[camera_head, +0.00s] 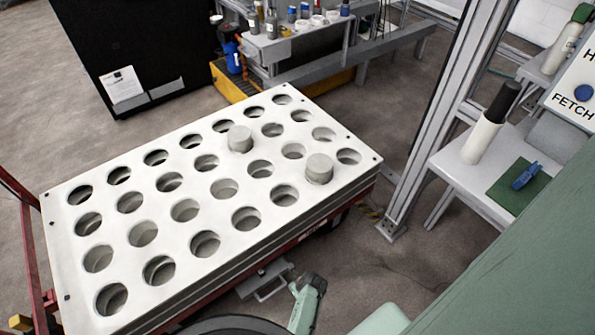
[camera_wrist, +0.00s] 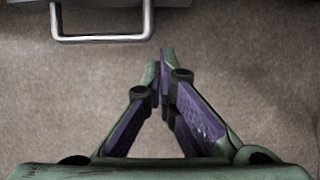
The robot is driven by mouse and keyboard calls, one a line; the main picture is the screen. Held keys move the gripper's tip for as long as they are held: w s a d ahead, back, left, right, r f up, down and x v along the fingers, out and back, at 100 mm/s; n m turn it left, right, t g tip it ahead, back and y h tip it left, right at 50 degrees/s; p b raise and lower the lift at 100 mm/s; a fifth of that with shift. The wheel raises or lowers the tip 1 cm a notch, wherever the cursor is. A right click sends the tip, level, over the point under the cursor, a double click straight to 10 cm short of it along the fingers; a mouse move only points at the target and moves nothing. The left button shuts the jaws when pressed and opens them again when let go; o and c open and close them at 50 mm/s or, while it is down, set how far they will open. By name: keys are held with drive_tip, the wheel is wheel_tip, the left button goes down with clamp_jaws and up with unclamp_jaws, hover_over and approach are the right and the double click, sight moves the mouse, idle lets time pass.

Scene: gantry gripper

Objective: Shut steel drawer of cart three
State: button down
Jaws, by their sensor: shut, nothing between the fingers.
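The cart has a white top plate (camera_head: 215,205) with rows of round holes and a red frame below. A grey steel drawer (camera_head: 264,276) sticks out from under the cart's near long side, with its pull handle towards me. In the wrist view the drawer's front edge shows at the top, with the bright U-shaped handle (camera_wrist: 103,39). My green gripper (camera_head: 303,287) is just right of the drawer, apart from it. In the wrist view my gripper (camera_wrist: 160,62) has its fingertips together, empty, below and right of the handle. The cart's number is not readable.
Two grey cylinders (camera_head: 319,169) stand in the plate's holes. A metal post (camera_head: 432,130) rises right of the cart. A side table (camera_head: 475,170) holds a white bottle and a green mat. Bare floor (camera_head: 375,265) lies right of my gripper.

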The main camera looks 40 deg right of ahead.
drive_tip(key=w+f+b, duration=0.3)
drive_tip(key=w+b, duration=0.2)
drive_tip(key=shift+w+f, duration=0.3)
